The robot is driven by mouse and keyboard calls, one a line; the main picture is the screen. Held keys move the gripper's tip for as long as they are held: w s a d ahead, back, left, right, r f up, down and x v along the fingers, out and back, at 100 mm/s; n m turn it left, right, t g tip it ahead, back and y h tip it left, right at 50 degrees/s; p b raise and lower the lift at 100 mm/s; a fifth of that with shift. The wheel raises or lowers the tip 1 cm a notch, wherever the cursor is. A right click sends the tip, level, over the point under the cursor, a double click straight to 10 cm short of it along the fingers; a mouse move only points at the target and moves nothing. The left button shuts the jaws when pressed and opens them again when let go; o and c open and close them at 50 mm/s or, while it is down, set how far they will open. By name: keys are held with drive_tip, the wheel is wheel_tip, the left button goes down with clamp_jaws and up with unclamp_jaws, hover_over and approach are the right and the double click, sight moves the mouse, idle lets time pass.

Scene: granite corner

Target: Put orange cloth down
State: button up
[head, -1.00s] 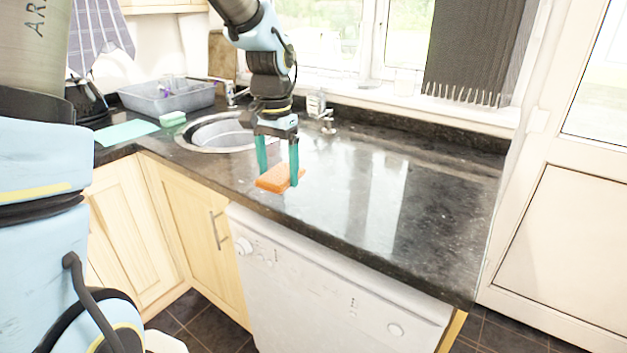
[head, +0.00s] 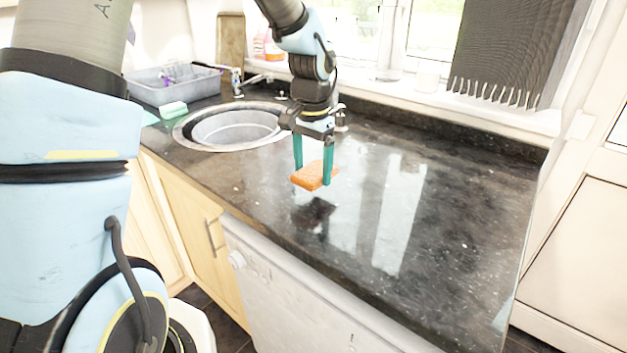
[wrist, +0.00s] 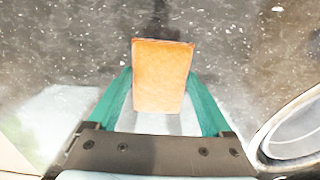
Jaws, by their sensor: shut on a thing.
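The orange cloth (head: 315,176) is a small flat block-like piece. My gripper (head: 312,174) points down with its two teal fingers shut on the cloth's sides. The cloth hangs above the dark speckled counter (head: 400,265), with a dark reflection or shadow below it and apart from it. In the wrist view the cloth (wrist: 162,75) sits between the teal fingers, with the speckled counter behind it.
A round sink (head: 235,128) lies left of my gripper. A grey basin (head: 175,85) and a green sponge (head: 173,109) are beyond it. A white dishwasher (head: 300,300) stands under the front edge. The counter to the right is clear.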

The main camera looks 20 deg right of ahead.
sight(312, 196)
drive_tip(key=shift+f+p, duration=0.4)
drive_tip(key=shift+f, duration=1.7)
drive_tip(key=shift+f, duration=0.2)
drive_tip(key=o, duration=1.2)
drive_tip(key=shift+r, duration=0.1)
drive_tip(key=shift+o, duration=0.2)
drive_tip(key=shift+r, duration=0.1)
